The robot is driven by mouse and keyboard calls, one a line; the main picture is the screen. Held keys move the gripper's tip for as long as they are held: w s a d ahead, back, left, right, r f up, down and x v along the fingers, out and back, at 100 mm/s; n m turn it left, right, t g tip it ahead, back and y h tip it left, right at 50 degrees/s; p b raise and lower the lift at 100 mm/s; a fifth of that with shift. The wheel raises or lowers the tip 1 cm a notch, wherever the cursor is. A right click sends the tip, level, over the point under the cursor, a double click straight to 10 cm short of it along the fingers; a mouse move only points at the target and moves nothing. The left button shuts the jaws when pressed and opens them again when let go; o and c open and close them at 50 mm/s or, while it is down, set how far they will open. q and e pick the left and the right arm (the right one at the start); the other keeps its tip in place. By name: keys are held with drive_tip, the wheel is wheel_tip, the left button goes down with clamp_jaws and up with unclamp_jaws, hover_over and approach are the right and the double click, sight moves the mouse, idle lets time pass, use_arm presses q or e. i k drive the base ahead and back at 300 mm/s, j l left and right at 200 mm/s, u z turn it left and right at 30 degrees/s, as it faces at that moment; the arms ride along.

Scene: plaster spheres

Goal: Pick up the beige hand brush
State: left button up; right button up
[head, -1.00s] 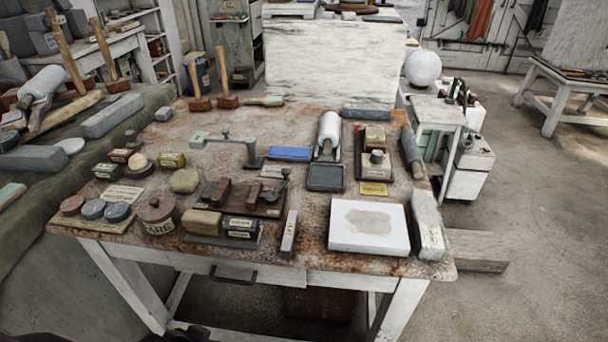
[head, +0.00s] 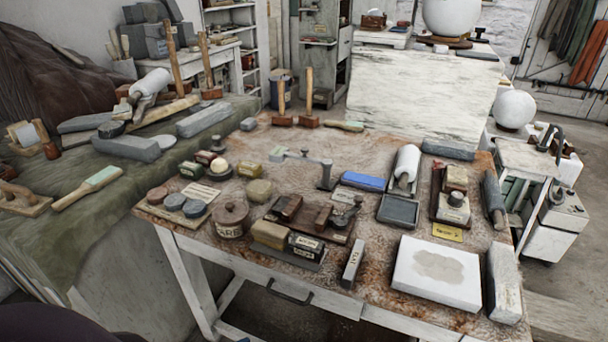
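I cannot tell for sure which thing is the beige hand brush. A long tool with a beige wooden handle and a pale green head (head: 90,187) lies on the green-draped bench at the left. A smaller tool with a beige handle and a greenish end (head: 345,126) lies at the back edge of the rusty table. A wooden piece with a pale block (head: 27,135) stands at the far left, and its kind is unclear. Neither of my grippers shows in the head view.
The rusty worktable (head: 300,155) is crowded with stones, tins, blocks and a white slab (head: 437,272). The green-draped bench (head: 130,195) adjoins it at the left, with grey blocks and mallets. Open floor (head: 570,285) shows at the right.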

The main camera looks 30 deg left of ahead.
sight(276, 237)
drive_tip(key=u, duration=1.2)
drive_tip(key=z, duration=1.2)
drive_tip(key=u, duration=1.2)
drive_tip(key=i+j, duration=0.1)
drive_tip(key=j, duration=0.35)
